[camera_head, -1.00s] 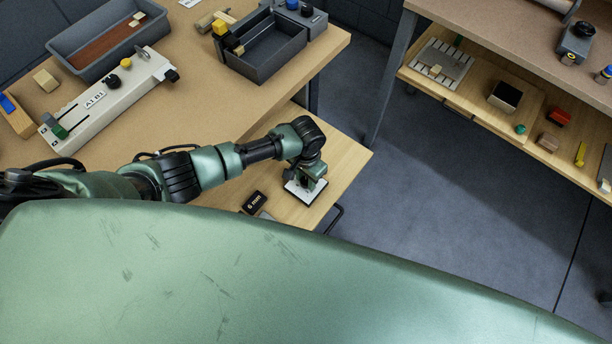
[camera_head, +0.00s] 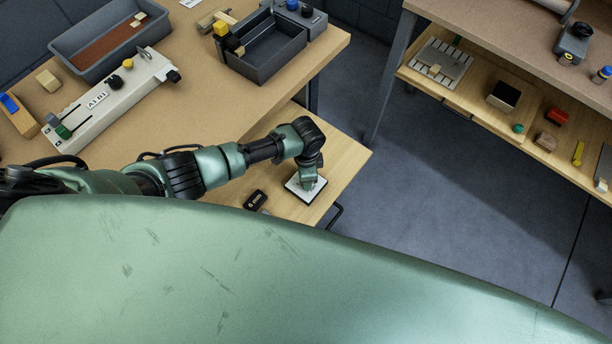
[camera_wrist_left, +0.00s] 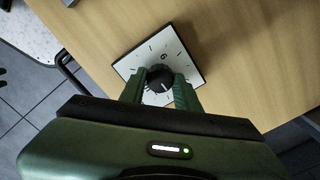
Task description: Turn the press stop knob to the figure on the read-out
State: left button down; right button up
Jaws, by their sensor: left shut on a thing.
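The stop knob (camera_wrist_left: 159,77) is round and black, on a white square dial plate (camera_wrist_left: 186,50) with dark marks around it and a figure that looks like 6. The plate (camera_head: 292,188) also shows on the low wooden shelf in the head view. My left gripper (camera_wrist_left: 160,90) is shut on the knob, one green finger on each side; in the head view the gripper (camera_head: 308,182) hides the knob. A small white mark shows on the knob's near side. The black read-out (camera_head: 255,200) beside the plate appears to show 6 mm. My right gripper is out of view.
The bench (camera_head: 200,100) above carries a long cream fixture (camera_head: 110,98), a grey tray (camera_head: 62,42) and a dark open box (camera_head: 285,52). A second bench with a stocked lower shelf (camera_head: 480,95) stands at right. Grey floor lies between.

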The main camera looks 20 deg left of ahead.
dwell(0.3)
pick_arm(q)
jog(key=c, duration=1)
grip_release()
notch_tip(320, 180, up, 8)
jog(key=shift+p, duration=0.3)
